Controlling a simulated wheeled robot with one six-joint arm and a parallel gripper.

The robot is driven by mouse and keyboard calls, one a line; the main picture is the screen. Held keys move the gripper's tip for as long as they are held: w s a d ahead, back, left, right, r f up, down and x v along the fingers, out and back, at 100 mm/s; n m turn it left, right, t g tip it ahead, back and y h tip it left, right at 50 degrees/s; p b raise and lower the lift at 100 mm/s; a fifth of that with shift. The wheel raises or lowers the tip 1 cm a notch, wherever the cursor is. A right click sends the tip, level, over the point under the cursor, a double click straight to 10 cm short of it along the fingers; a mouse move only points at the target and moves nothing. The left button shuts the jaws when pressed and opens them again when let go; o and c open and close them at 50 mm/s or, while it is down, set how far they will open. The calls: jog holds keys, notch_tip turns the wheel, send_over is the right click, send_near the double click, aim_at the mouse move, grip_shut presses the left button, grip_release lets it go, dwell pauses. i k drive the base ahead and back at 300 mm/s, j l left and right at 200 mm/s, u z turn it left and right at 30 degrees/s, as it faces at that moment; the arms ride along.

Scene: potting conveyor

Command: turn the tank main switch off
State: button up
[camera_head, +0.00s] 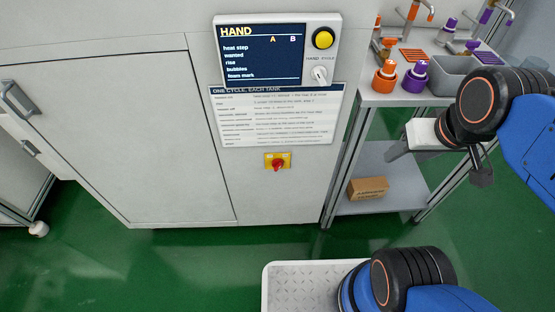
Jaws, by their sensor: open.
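The tank main switch (277,164) is a red rotary knob on a yellow plate. It sits low on the white cabinet front, below the printed instruction sheet. The knob looks roughly upright, but its exact position is too small to read. My gripper (392,148) is to the right of the switch, well apart from it, in front of the side shelf. Its grey jaws point left and are open, with nothing seen between them.
Above the switch are a dark display (262,54), a yellow button (323,39) and a white selector knob (319,75). A shelf unit (375,205) at right holds orange and purple bottles and a cardboard box (367,189). Green floor (180,262) lies clear before the cabinet.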

aim_at(276, 164)
jog(key=l+u, duration=0.25)
jog(key=l, duration=0.15)
jog(key=k+l+u, duration=0.25)
jog(key=l, duration=0.15)
jog(key=l+u, duration=0.25)
jog(key=l, duration=0.2)
jog(key=k+l+u, duration=0.1)
jog(key=k+u, duration=0.4)
